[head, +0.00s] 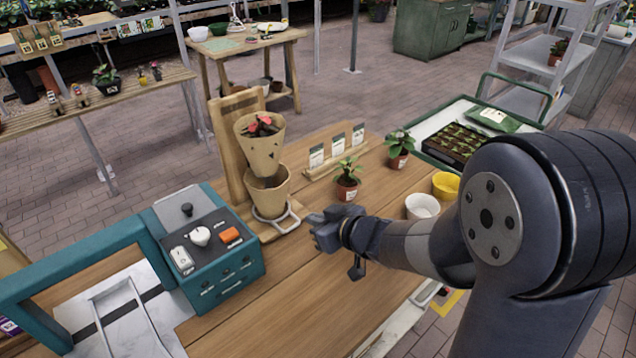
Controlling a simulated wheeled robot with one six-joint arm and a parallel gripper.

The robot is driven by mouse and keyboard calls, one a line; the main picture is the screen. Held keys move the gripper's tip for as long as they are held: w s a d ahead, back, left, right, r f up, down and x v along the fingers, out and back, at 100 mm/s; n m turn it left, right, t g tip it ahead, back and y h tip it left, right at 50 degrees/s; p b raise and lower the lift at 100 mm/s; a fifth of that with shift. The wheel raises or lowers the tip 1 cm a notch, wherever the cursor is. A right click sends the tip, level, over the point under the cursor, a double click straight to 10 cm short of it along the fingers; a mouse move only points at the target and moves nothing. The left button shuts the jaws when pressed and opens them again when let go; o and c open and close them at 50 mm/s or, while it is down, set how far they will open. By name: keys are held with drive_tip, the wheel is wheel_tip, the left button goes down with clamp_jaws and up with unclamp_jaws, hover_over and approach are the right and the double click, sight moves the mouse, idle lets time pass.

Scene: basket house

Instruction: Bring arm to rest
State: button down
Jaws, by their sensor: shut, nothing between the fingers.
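My arm reaches in from the right side of the head view, over the wooden table (275,305). My gripper (315,228) is shut and empty. It appears above the table, in front of the small potted plant and right of the wire ring holder. The stand holds two tan pots, one above the other. The upper pot (258,152) has red contents, and the lower pot (268,192) sits at the ring (282,222). My gripper looks close to the ring, but I cannot tell the exact gap.
A teal machine (215,262) stands at the left. Potted plants (347,180) and (399,148), a white bowl (422,206), a yellow pot (446,185) and a card rack (336,158) line the back and right. The table's front middle is clear.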

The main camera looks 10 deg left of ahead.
idle(0.3)
drive_tip(key=x, duration=0.9)
drive_tip(key=shift+w+a+f, duration=0.1)
drive_tip(key=shift+w+a, duration=0.05)
drive_tip(key=shift+w, duration=0.05)
wheel_tip(320, 180, down, 3)
drive_tip(key=shift+w+r+b, duration=0.15)
drive_tip(key=shift+b, duration=1)
drive_tip(key=shift+s+d+f+b, duration=0.1)
drive_tip(key=shift+s+f+b, duration=0.05)
drive_tip(key=shift+f+b, duration=0.2)
drive_tip(key=shift+s+d+f+b, duration=0.15)
drive_tip(key=shift+f+b, duration=0.05)
drive_tip(key=shift+f, duration=0.25)
